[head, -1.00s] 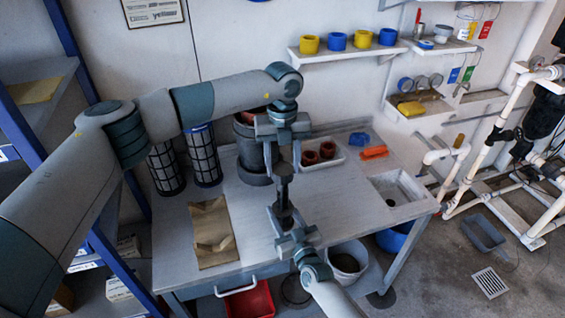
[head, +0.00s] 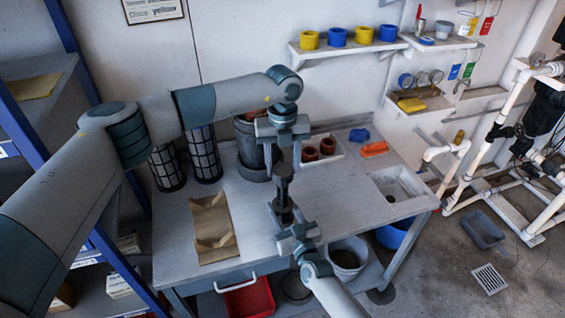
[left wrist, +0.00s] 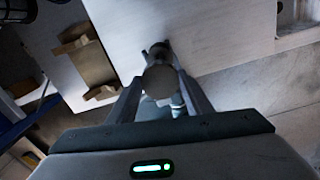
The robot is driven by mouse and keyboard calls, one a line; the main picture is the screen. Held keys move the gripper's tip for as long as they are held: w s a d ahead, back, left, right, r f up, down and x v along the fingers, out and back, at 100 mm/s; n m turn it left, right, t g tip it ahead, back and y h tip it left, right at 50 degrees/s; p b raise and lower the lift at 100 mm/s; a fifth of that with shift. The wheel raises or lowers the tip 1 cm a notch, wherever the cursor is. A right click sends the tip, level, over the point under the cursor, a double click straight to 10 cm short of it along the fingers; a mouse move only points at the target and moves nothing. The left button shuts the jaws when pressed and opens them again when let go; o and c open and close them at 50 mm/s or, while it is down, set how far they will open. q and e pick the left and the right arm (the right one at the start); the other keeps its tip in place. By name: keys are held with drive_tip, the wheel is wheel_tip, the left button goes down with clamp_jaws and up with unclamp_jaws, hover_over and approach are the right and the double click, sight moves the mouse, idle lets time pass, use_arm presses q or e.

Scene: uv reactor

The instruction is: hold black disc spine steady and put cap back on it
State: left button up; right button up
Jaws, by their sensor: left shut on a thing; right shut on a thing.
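My left gripper (head: 284,162) points down over the bench and is shut on a dark cap (head: 284,171), whose round grey top shows between the fingers in the left wrist view (left wrist: 160,82). Directly below it is the black disc spine (head: 284,195), upright above the bench. My right gripper (head: 284,214) comes up from the front and is shut on the spine's lower part, which its fingers partly hide. The cap is in line with the spine's top. I cannot tell whether the cap is seated or just above it.
The bench (head: 245,215) is clear around the grippers. A brown cradle (head: 212,250) lies to the left. A grey pot (head: 250,160) and dark mesh cylinders (head: 204,155) stand behind. A tray (head: 336,157) with reddish-brown rings and a sink (head: 378,196) are to the right.

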use_arm(q)
drive_tip(key=shift+f, duration=0.5)
drive_tip(key=shift+f, duration=0.6)
idle(0.6)
